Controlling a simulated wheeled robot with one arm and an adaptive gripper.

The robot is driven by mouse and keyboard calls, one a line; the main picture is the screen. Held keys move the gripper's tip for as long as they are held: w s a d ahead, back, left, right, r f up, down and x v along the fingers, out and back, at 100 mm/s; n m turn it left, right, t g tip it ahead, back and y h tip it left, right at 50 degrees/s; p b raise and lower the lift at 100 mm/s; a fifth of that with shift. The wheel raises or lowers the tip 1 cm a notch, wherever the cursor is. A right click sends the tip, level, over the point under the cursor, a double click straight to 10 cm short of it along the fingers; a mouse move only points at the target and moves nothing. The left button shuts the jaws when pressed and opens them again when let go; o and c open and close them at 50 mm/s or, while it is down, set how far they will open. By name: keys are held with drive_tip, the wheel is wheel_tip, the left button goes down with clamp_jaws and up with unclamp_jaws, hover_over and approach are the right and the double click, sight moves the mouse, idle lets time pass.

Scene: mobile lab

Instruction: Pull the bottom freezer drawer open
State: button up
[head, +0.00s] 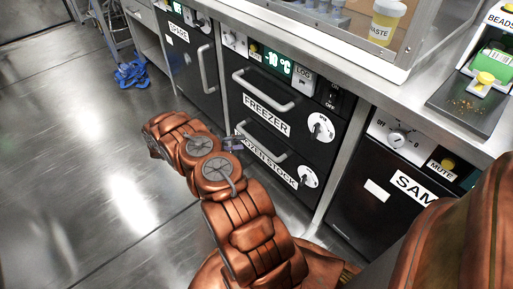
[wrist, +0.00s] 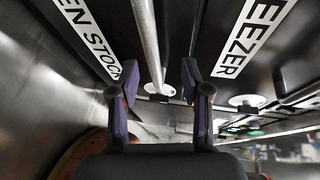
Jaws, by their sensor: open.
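The bottom freezer drawer (head: 290,157) is black, shut, and labelled "FROZEN STOCK" (head: 270,165). Its pale bar handle (head: 266,153) is partly hidden behind my gripper (head: 236,144) in the head view. In the wrist view, my gripper (wrist: 160,78) is open and empty, its two purple-padded fingers apart. The bar handle (wrist: 147,42) runs between the fingertips as seen there, nearer the left finger. I cannot tell whether it lies within their depth. The "STOCK" label (wrist: 92,38) is to its left and the "FREEZER" label (wrist: 253,38) to its right.
The upper freezer drawer handle (head: 264,92) sticks out above. A fridge door with a vertical handle (head: 207,69) is on the left, and a sample cabinet (head: 385,200) is on the right. The steel worktop (head: 310,45) overhangs the front. The floor (head: 90,150) is open to the left.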

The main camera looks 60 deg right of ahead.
sight(254, 143)
drive_tip(key=shift+n, duration=0.3)
drive_tip(key=shift+f+b+x, duration=0.2)
drive_tip(key=shift+b+x, duration=0.15)
drive_tip(key=shift+x, duration=1.05)
drive_tip(key=shift+f+b+x, duration=0.25)
drive_tip(key=shift+b+x, duration=0.1)
drive_tip(key=shift+x, duration=1.05)
drive_tip(key=shift+f+b+x, duration=0.2)
drive_tip(key=shift+b+x, duration=0.15)
drive_tip(key=shift+x, duration=1.05)
drive_tip(key=shift+w, duration=0.15)
clamp_jaws()
drive_tip(key=shift+a, duration=0.1)
